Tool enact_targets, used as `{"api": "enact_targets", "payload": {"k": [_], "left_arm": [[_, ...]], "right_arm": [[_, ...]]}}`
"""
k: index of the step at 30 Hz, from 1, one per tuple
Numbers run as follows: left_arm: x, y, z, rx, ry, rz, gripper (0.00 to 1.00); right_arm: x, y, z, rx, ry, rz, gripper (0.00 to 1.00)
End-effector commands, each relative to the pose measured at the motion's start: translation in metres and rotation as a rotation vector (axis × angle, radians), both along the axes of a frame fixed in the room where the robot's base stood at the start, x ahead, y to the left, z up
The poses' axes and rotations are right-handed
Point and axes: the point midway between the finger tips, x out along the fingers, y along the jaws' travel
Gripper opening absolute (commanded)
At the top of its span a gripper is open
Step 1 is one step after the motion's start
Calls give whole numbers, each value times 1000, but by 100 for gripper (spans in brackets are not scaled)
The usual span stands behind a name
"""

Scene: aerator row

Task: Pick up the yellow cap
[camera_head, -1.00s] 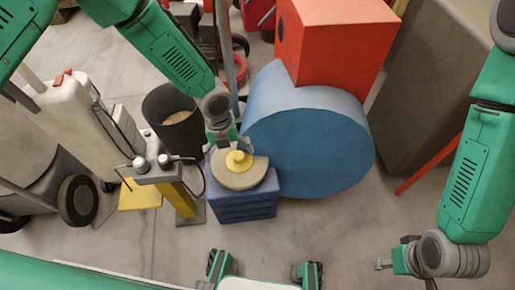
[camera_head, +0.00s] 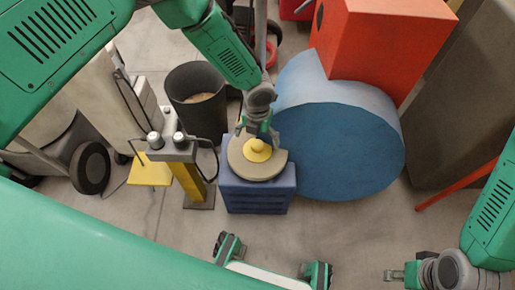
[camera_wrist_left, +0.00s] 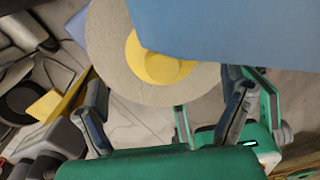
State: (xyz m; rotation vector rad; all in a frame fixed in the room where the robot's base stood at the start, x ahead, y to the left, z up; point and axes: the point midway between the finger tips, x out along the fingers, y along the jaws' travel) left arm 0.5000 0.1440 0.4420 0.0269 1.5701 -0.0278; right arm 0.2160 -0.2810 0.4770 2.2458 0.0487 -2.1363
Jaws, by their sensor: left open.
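The yellow cap (camera_head: 258,150) sits on a round tan disc (camera_head: 251,170) on top of a blue ribbed box (camera_head: 256,199). My left gripper (camera_head: 257,130) is at the far side of the cap in the head view, close to it. In the left wrist view the cap (camera_wrist_left: 155,62) lies just beyond the spread fingers of my left gripper (camera_wrist_left: 166,88), partly hidden by a blue surface at upper right. The gripper is open with nothing held. My right gripper (camera_head: 393,275) is low at the right, far from the cap; its opening is unclear.
A black bin (camera_head: 198,97) and a yellow post (camera_head: 190,180) with a grey top stand to the left.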

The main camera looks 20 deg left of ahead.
Motion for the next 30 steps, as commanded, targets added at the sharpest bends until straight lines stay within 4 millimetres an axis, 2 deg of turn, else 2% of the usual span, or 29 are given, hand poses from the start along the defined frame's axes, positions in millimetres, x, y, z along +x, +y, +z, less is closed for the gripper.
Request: {"api": "enact_targets", "payload": {"k": [3, 7, 15, 16, 20, 21, 30], "left_arm": [[-5, -1, -22, 0, 3, 0, 91], [-5, -2, -41, 0, 2, 1, 91], [-5, -1, -44, 0, 0, 0, 91], [-5, -2, -44, 0, 0, 0, 84], [-5, -2, -44, 0, 1, 1, 38], [-5, -2, -44, 0, 1, 1, 32], [-7, -1, -47, 0, 6, 2, 29]], "right_arm": [[0, 0, -13, 0, 0, 0, 40], [0, 0, -21, 0, 0, 0, 40], [0, 0, -21, 0, 0, 0, 40], [0, 0, -21, 0, 0, 0, 40], [0, 0, -21, 0, 0, 0, 40], [0, 0, -21, 0, 0, 0, 40], [0, 0, -21, 0, 0, 0, 40]]}}
